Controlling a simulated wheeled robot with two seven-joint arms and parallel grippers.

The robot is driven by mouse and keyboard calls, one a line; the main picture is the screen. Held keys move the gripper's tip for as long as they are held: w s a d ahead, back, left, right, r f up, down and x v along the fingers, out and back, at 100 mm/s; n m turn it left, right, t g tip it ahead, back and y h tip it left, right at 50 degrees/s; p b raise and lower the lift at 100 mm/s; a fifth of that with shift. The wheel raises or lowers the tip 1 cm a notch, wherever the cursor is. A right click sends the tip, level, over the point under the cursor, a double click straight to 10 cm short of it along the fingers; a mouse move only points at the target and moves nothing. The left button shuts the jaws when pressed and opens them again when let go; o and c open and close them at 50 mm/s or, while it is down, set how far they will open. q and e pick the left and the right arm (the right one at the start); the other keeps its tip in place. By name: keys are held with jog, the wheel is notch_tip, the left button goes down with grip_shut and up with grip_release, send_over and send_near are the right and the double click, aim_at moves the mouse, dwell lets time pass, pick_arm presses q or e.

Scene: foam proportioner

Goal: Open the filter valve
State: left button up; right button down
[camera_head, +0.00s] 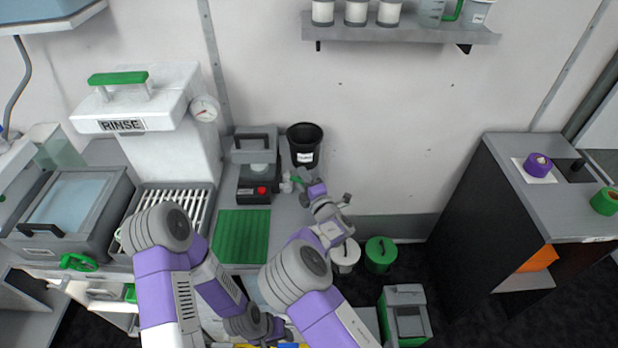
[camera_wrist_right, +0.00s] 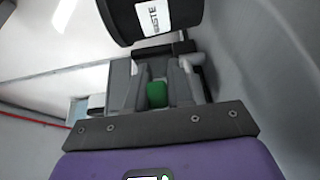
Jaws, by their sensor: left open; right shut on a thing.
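A small valve with a white body (camera_head: 287,186) and a green handle (camera_head: 296,178) sits at the counter's right edge, below the black bin. My right gripper (camera_head: 301,181) reaches it from the right. In the right wrist view its fingers (camera_wrist_right: 157,92) are shut on the green handle (camera_wrist_right: 157,94), with only a green block showing between them. My left gripper (camera_head: 283,333) is low at the bottom edge of the head view, open and away from the valve; its fingers are hard to make out.
The black bin (camera_head: 304,146) stands just behind the valve, close above the fingers in the wrist view. A grey device with a red button (camera_head: 262,190) is to its left. Buckets (camera_head: 380,254) stand on the floor.

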jog(key=shift+m+h, duration=0.3)
jog(key=shift+h, duration=0.2)
jog(key=shift+r, duration=0.1)
jog(key=c, duration=1.1)
grip_release()
